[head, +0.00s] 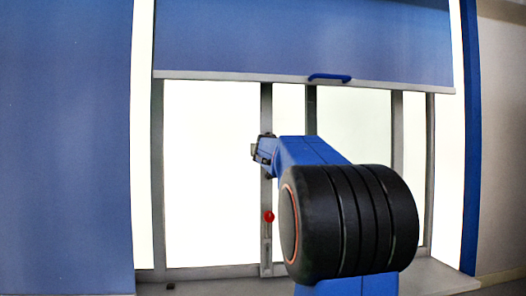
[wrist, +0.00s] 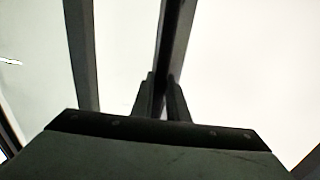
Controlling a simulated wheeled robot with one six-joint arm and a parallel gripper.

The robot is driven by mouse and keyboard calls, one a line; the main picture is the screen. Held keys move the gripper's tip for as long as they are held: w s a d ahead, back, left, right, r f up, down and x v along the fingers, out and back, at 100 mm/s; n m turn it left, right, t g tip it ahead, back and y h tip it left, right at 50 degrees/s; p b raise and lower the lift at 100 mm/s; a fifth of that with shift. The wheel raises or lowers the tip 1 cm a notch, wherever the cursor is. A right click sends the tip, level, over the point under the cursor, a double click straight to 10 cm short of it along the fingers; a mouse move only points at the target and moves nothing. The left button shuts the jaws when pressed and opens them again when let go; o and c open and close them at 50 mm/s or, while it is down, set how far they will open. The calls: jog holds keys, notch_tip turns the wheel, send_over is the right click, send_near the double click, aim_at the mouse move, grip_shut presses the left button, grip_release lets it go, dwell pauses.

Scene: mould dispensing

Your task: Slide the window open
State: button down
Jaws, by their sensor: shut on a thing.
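The window (head: 212,190) has bright white panes in a grey frame. A grey upright bar (head: 266,112) stands left of the middle, with a red knob (head: 268,216) low on it. In the head view my gripper (head: 256,150) is at this bar, above the red knob; its fingertips are hard to make out there. In the wrist view my gripper (wrist: 160,95) has one finger on each side of the dark upright bar (wrist: 177,35) and is shut on it. The exact contact is dark and partly hidden.
A blue blind (head: 300,38) covers the window's top, with a blue handle (head: 329,77) on its lower edge. More upright bars (head: 397,130) stand to the right. A sill (head: 435,278) runs below. A blue panel (head: 65,150) fills the left.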

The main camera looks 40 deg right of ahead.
jog(key=shift+s+d, duration=0.15)
jog(key=shift+d, duration=0.05)
jog(key=c, duration=1.7)
grip_release()
jog(key=shift+a, duration=0.1)
jog(key=v, duration=1.7)
jog(key=shift+s+a, duration=0.1)
